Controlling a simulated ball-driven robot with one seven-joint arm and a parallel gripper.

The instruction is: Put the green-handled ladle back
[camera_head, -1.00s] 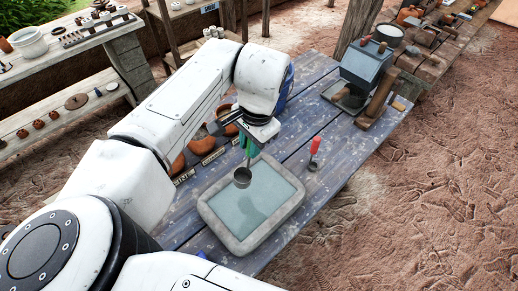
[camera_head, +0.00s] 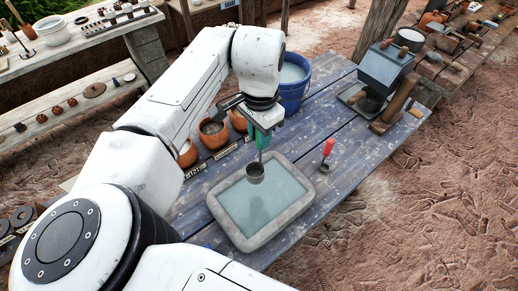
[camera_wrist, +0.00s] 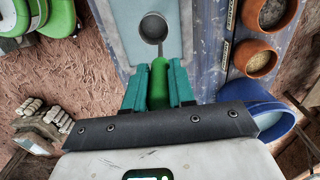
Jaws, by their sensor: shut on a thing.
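The green-handled ladle hangs from my gripper (camera_head: 260,135), which is shut on its green handle (camera_wrist: 159,84). The ladle's grey metal cup (camera_head: 256,173) points down over the pale tray (camera_head: 226,233), which has a stone-like rim and a blue-grey inside. In the wrist view the cup (camera_wrist: 153,28) lies beyond the fingers, against the tray's pale surface. I cannot tell how high above the tray the cup is. A red-handled ladle (camera_head: 327,151) stands on the table to the right of the tray.
Terracotta bowls (camera_head: 213,133) with labels in front line the table's left side. A blue bucket (camera_head: 292,88) stands behind my gripper. A grey box-shaped device (camera_head: 384,66) and a wooden tool (camera_head: 397,103) stand at the far right end. Bare blue planks lie between.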

